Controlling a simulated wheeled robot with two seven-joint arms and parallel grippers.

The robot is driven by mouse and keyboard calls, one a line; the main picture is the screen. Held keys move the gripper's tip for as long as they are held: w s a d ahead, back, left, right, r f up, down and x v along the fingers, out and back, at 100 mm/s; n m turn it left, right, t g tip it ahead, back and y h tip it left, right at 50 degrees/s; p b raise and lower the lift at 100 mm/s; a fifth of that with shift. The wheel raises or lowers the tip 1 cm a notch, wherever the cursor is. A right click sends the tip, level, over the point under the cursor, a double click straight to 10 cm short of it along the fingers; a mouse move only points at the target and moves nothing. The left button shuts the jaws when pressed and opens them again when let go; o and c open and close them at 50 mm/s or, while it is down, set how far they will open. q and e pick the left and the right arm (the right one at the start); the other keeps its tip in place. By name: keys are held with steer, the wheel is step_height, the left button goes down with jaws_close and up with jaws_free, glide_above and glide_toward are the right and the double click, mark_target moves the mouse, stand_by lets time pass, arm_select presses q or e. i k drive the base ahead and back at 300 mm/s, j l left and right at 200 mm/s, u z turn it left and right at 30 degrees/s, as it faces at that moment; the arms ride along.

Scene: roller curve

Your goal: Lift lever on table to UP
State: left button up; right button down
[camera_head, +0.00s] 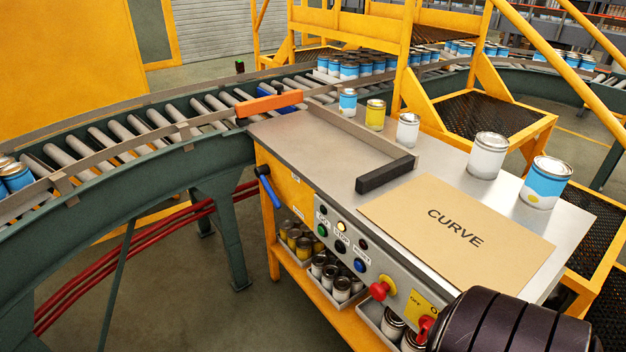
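A lever with a blue handle (272,191) and a black pivot is on the left end of the orange-framed table (290,135); its handle hangs tilted downward. A metal bar with a black grip (385,174) lies across the tabletop. A red rotary switch (425,328) sits on a yellow plate marked OFF at the right of the front panel, partly covered by a dark ribbed part that seems to be my arm. No UP marking is legible. Neither of my grippers shows.
A cardboard sheet marked CURVE (455,222) lies on the tabletop. Several cans, including a blue and white one (545,184), stand along its back. A roller conveyor (130,130) with an orange bar (268,105) curves behind. A red button (380,290) protrudes in front.

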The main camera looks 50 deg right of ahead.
mark_target(261, 171)
steer(key=i+z, duration=0.4)
steer(key=i+j+z, duration=0.2)
steer(key=i+z, duration=0.2)
steer(key=i+j+z, duration=0.25)
steer(key=i+z, duration=0.15)
steer(key=i+j+z, duration=0.35)
